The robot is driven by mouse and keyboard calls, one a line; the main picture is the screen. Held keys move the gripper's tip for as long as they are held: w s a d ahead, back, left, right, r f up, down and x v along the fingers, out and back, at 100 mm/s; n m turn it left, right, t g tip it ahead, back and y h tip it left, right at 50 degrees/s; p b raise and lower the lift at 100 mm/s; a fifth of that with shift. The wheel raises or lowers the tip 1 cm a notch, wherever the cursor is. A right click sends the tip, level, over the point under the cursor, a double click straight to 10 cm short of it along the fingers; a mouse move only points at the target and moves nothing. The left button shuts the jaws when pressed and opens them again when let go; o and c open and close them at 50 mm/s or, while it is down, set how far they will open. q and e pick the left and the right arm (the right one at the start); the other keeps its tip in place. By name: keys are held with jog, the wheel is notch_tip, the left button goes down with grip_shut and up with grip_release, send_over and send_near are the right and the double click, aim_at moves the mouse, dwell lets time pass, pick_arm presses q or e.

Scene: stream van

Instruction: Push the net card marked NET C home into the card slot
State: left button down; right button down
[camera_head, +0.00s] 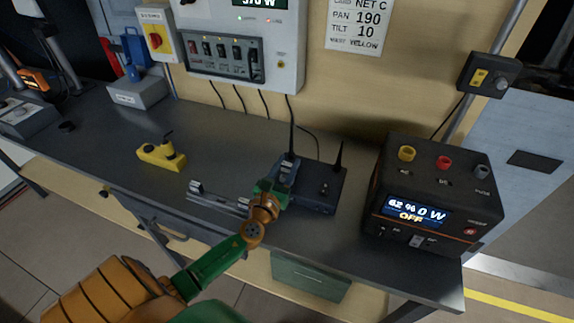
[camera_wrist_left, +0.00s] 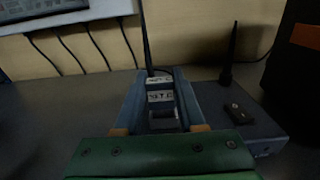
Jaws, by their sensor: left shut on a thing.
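My left gripper (camera_head: 276,182) is shut on a small net card (camera_wrist_left: 161,97) at the left side of the dark blue router box (camera_head: 322,192). In the left wrist view the card sits between the two blue-grey fingers; its pale label is small and blurred but seems to read NET C. A second pale label (camera_wrist_left: 159,81) shows just beyond it. The router box (camera_wrist_left: 245,120) has two upright black antennas. The card slot itself is hidden by the fingers, so I cannot tell how deep the card sits. My right gripper is not in view.
A grey rail rack (camera_head: 217,198) with pale-labelled ends lies left of the router. A yellow device (camera_head: 161,154) lies farther left on the dark bench (camera_head: 110,150). A black power unit (camera_head: 430,195) stands to the right. A wall note (camera_head: 357,22) lists NET C.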

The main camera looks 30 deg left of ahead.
pick_arm(q)
jog(key=shift+f+b, duration=0.55)
jog(key=shift+f, duration=0.05)
jog(key=shift+c, duration=2.1)
grip_release()
jog(key=v, duration=0.6)
jog(key=shift+s+d, duration=0.1)
jog(key=shift+s, duration=0.15)
jog(key=shift+s+d+r, duration=0.1)
jog(key=shift+s, duration=0.25)
jog(key=shift+w, duration=0.1)
